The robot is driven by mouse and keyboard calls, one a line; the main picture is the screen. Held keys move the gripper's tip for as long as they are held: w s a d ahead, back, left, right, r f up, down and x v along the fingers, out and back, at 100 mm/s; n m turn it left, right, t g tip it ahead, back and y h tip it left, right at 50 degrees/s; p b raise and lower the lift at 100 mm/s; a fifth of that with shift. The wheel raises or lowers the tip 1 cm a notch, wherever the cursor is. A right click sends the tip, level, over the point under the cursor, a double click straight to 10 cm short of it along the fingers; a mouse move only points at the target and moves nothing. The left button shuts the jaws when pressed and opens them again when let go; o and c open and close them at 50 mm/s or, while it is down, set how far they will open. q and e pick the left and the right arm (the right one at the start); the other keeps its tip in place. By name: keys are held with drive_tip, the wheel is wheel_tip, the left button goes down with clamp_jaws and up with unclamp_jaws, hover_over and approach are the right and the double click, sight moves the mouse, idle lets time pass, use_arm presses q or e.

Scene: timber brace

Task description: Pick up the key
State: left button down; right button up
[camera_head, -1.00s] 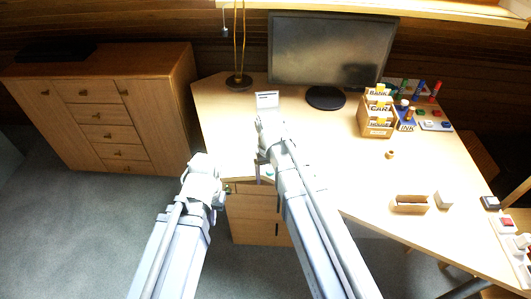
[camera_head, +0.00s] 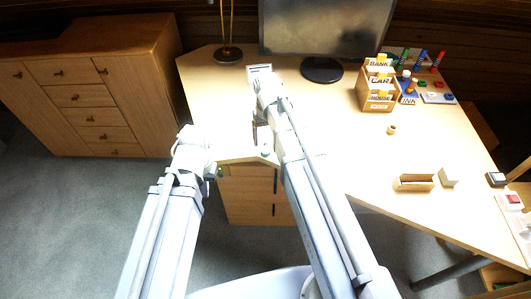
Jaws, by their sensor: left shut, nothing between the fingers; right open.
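I cannot make out a key with certainty in this view. My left gripper (camera_head: 211,172) is shut and empty at the front left edge of the desk (camera_head: 345,145), beside the top of the drawer unit (camera_head: 253,198).
A monitor (camera_head: 325,27) and lamp base (camera_head: 229,55) stand at the back. A labelled card box (camera_head: 378,103), a small ring (camera_head: 391,130), an open wooden box (camera_head: 414,184) and a white block (camera_head: 449,176) are on the right. A cabinet (camera_head: 88,95) stands left.

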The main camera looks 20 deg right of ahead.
sight(265, 149)
drive_tip(key=shift+w+a+f+b, duration=0.1)
drive_tip(key=shift+f+b, duration=1.2)
drive_tip(key=shift+f, duration=0.05)
drive_tip(key=shift+a+f+b, duration=0.1)
drive_tip(key=shift+f+b, duration=1.2)
drive_tip(key=shift+r, duration=0.1)
clamp_jaws()
